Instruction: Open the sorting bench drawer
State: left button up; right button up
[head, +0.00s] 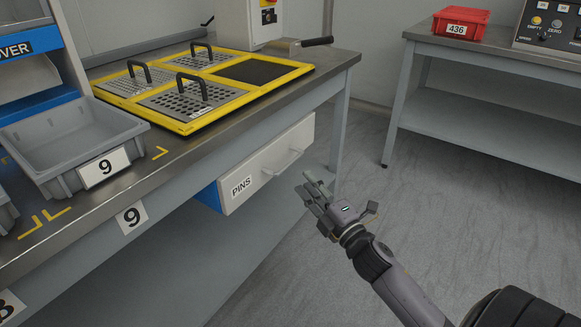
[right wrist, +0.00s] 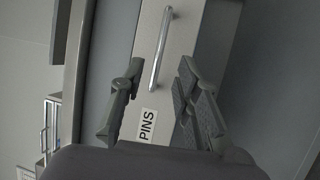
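The drawer (head: 262,171) has a pale front with a PINS label and hangs under the bench top (head: 150,172) at its right end. Its blue side (head: 208,197) shows on the left. I cannot tell whether it is fully shut. A bar handle (head: 283,162) is on its front; the right wrist view shows the handle (right wrist: 160,50) upright in the picture, beyond my fingers. My right gripper (head: 312,187) is open and empty, in front of the drawer and apart from the handle. The fingers stand wide apart in the right wrist view. My left gripper is not in view.
On the bench are a grey bin (head: 75,160) marked 9 and a yellow-framed tray (head: 180,122) with handled inserts. A second bench (head: 500,65) with a red bin (head: 460,23) stands at the back right. Floor (head: 340,230) in front of the drawer is clear.

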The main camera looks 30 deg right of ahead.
aim_at(291, 161)
jog(key=w, duration=0.2)
jog(key=w+r+b, duration=0.1)
jog(key=w, duration=0.5)
jog(key=shift+w+r+b, duration=0.25)
jog(key=shift+b, duration=0.15)
jog(key=shift+c, duration=0.5)
grip_shut()
